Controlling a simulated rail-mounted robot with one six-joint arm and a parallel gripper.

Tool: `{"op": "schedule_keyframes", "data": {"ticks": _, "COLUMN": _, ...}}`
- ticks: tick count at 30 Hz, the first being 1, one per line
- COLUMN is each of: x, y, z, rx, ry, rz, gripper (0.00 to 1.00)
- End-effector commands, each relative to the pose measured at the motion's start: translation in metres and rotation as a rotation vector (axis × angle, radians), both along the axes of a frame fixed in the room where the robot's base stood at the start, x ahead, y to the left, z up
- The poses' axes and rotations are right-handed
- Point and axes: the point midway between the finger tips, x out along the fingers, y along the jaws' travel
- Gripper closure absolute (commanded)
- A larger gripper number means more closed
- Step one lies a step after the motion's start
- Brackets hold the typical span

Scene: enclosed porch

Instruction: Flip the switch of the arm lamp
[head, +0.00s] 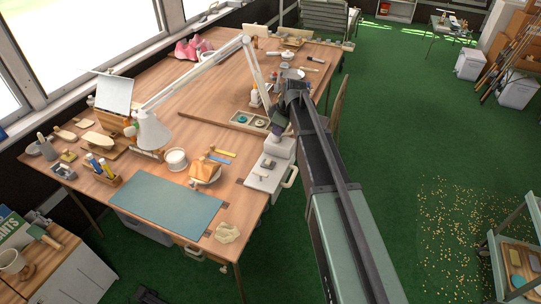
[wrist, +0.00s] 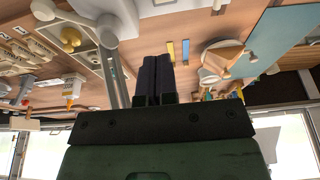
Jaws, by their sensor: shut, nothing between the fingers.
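The white arm lamp stands over the wooden workbench in the head view. Its cone shade (head: 152,130) hangs at the left, and its jointed arm (head: 195,72) rises to an elbow and comes down towards the bench's right side. The lamp's foot is partly hidden behind my arm, and I cannot make out the switch. My gripper (head: 277,129) points down over the bench's right edge, close above a pale block. In the wrist view my gripper (wrist: 152,72) has its dark fingers together and empty. A pale pole (wrist: 118,78) passes just left of them.
A pale grey box (head: 263,176) with a handle sits at the bench's right edge. A tray with small dishes (head: 247,119) lies beside my gripper. A white bowl (head: 205,173), a blue-green mat (head: 165,205) and several tools cover the bench.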

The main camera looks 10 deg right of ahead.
Motion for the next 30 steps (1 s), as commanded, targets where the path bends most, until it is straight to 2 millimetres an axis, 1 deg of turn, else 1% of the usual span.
{"op": "schedule_keyframes", "data": {"ticks": 5, "x": 0.000, "y": 0.000, "z": -0.001, "rx": -0.001, "ry": 0.001, "rz": -0.001, "gripper": 1.00}}
{"op": "schedule_keyframes", "data": {"ticks": 8, "x": 0.000, "y": 0.001, "z": -0.008, "rx": -0.001, "ry": 0.001, "rz": -0.001, "gripper": 1.00}}
{"op": "schedule_keyframes", "data": {"ticks": 10, "x": 0.002, "y": 0.003, "z": -0.017, "rx": -0.001, "ry": 0.001, "rz": -0.001, "gripper": 1.00}}
{"op": "schedule_keyframes", "data": {"ticks": 14, "x": 0.005, "y": 0.008, "z": -0.041, "rx": 0.000, "ry": 0.002, "rz": -0.001, "gripper": 1.00}}
{"op": "schedule_keyframes", "data": {"ticks": 24, "x": 0.017, "y": 0.024, "z": -0.114, "rx": -0.001, "ry": 0.002, "rz": -0.002, "gripper": 1.00}}
{"op": "schedule_keyframes", "data": {"ticks": 27, "x": 0.016, "y": 0.023, "z": -0.130, "rx": -0.001, "ry": 0.003, "rz": -0.003, "gripper": 1.00}}
{"op": "schedule_keyframes", "data": {"ticks": 30, "x": 0.016, "y": 0.023, "z": -0.138, "rx": -0.001, "ry": 0.003, "rz": -0.003, "gripper": 1.00}}
